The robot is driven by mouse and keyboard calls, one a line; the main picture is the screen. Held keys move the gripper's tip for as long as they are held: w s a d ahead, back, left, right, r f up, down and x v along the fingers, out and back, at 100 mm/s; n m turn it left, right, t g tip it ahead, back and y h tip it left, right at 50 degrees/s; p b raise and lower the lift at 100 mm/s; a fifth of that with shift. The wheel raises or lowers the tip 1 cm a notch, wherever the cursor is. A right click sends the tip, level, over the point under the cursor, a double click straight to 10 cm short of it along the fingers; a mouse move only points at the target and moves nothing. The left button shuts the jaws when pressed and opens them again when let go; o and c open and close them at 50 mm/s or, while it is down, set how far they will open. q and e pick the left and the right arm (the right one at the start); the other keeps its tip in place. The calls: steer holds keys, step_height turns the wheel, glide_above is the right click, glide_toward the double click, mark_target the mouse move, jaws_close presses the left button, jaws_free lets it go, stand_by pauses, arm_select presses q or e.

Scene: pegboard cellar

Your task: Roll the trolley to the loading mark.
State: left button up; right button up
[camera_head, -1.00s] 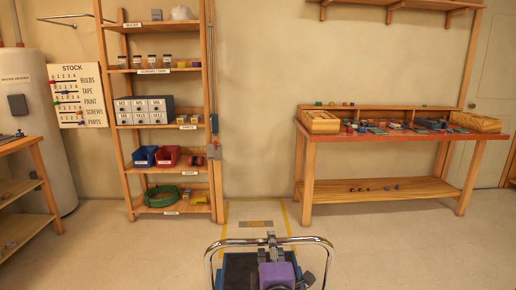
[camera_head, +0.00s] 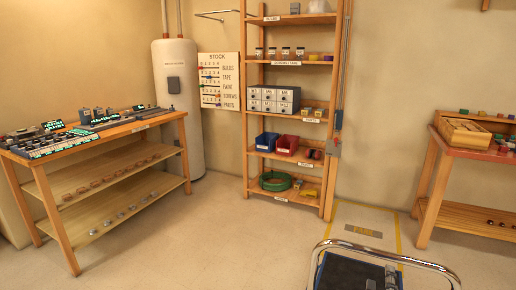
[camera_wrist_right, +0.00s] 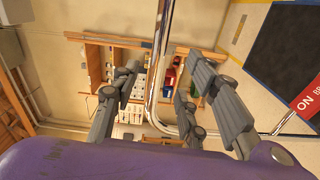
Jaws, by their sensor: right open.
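The trolley shows at the lower right of the head view as a chrome handle (camera_head: 378,244) and a dark platform (camera_head: 350,274); the rest is cut off by the bottom edge. The loading mark, a yellow floor outline (camera_head: 398,238) with a small plate (camera_head: 364,231), lies just beyond the trolley. In the right wrist view my right gripper (camera_wrist_right: 160,75) is open, and the chrome handle bar (camera_wrist_right: 160,45) runs between its fingers. I cannot tell whether they touch it. The dark platform (camera_wrist_right: 285,45) shows there at upper right. My left gripper is not in view.
A tall shelf unit (camera_head: 245,130) with bins stands left of the mark by the wall. A workbench (camera_head: 427,205) stands to the right. A left bench (camera_head: 60,215) and a water heater (camera_head: 180,100) stand farther left. The floor between (camera_head: 220,245) is clear.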

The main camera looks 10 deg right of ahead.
steer(key=s+a+f+m+g+y, duration=0.1)
steer(key=s+a+f+m+y, duration=0.3)
steer(key=f, duration=0.4)
steer(key=s+a+f+m+g+y, duration=0.1)
steer(key=s+a+f+m+y, duration=0.25)
steer(key=s+a+f, duration=0.35)
steer(key=s+a+f+m+g+y, duration=0.1)
steer(key=s+a+f+g, duration=0.1)
steer(key=s+f, duration=0.5)
steer(key=s+a+f+m+g, duration=0.1)
steer(key=s+f+g, duration=0.1)
steer(key=s, duration=1)
steer(key=s+a+f+m+g+y, duration=0.1)
steer(key=s+a+f+g, duration=0.1)
steer(key=s+f, duration=0.5)
arm_select(q)
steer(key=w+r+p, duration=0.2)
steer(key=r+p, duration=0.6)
steer(key=p, duration=0.1)
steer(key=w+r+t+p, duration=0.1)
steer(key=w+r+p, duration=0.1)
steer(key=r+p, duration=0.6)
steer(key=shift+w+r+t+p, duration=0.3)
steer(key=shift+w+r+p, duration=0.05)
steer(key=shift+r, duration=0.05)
arm_select(e)
step_height(320, 180, up, 19)
steer(key=w+t, duration=0.1)
steer(key=w, duration=0.1)
steer(key=shift+d, duration=0.2)
